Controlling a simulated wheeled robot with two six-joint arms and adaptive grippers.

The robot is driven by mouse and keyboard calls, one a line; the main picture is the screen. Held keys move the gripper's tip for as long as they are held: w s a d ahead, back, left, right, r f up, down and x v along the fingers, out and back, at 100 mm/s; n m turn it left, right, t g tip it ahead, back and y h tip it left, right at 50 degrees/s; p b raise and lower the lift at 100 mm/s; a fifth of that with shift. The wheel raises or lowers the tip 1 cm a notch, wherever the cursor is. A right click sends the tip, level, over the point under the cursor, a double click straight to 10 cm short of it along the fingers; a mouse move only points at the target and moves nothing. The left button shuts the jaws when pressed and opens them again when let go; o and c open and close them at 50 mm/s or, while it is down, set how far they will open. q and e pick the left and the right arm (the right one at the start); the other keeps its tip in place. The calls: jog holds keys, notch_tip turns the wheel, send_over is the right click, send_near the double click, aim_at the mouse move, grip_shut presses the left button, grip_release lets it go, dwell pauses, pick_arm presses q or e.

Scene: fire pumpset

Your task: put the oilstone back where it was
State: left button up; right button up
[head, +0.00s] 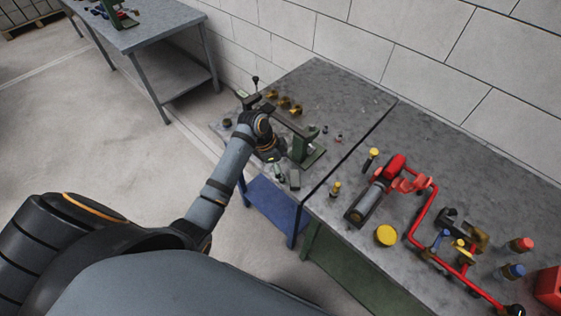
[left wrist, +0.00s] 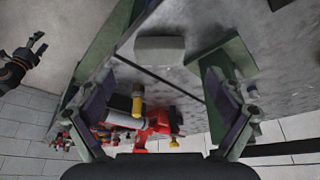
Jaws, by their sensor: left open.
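A small grey block, which looks like the oilstone (head: 295,179), lies flat near the front edge of the left bench top (head: 345,105). It also shows in the left wrist view as a pale grey block (left wrist: 160,49), ahead of the fingers and apart from them. My left gripper (head: 278,172) is just left of the block, low over the bench's front edge. In the left wrist view its two fingers (left wrist: 165,100) are wide apart with nothing held. My right gripper (left wrist: 36,46) shows small at the left of that view, its fingers seemingly parted and empty.
A green frame (head: 309,154) stands close behind the block, with brass parts (head: 284,102) beyond it. On the right bench are a red pipe assembly (head: 422,212), a yellow round piece (head: 386,235) and several bottles. A blue shelf (head: 268,203) sits below the left bench.

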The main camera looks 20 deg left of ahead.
pick_arm(q)
jog(key=v, duration=0.5)
jog(key=shift+r, duration=0.1)
